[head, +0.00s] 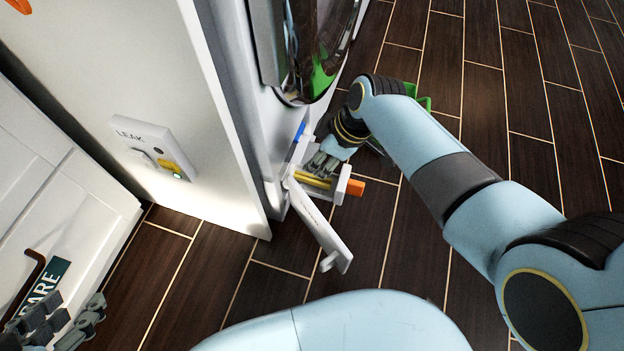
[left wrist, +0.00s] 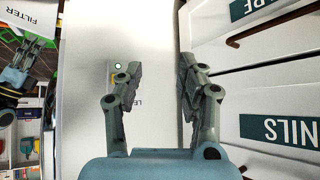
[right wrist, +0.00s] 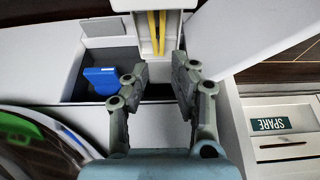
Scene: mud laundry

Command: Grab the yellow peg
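Something yellow and rod-like, likely the yellow peg (head: 312,181), lies in a narrow white tray (head: 341,185) by the open flap low on the white machine. In the right wrist view two yellow strips (right wrist: 153,32) show in the white channel at the top, beyond the fingertips. My right gripper (head: 322,164) is right beside the yellow part in the head view. Its fingers (right wrist: 159,82) are open with nothing between them. My left gripper (left wrist: 153,80) is open and empty, facing the panel marked LEAK; it also shows at the head view's lower left (head: 77,320).
The white flap (head: 318,225) hangs open beside the tray, and an orange end (head: 355,187) sticks out on its right. A blue block (right wrist: 101,80) sits in an open recess. The LEAK panel (head: 152,149) has a yellow switch and green light. Dark floor is clear to the right.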

